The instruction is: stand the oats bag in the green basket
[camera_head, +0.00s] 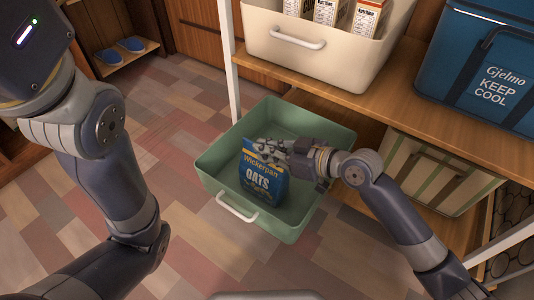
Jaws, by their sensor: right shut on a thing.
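The oats bag (261,183) is blue with a yellow brand name and white lettering. It stands nearly upright within the green basket (224,152), towards the basket's front left. My right gripper (270,149) is shut on the top of the bag. The gripper hides part of the bag's upper edge. I cannot tell whether the bag's base touches the basket floor. My left arm comes in at the left, but its gripper is not in view.
The basket has a white front handle (237,207) and sits low beside wooden shelving (395,105). Above it are a cream bin (338,67) holding several cartons and a blue cooler (480,62). A striped box (440,172) is on the right. Tiled floor (165,110) is clear at left.

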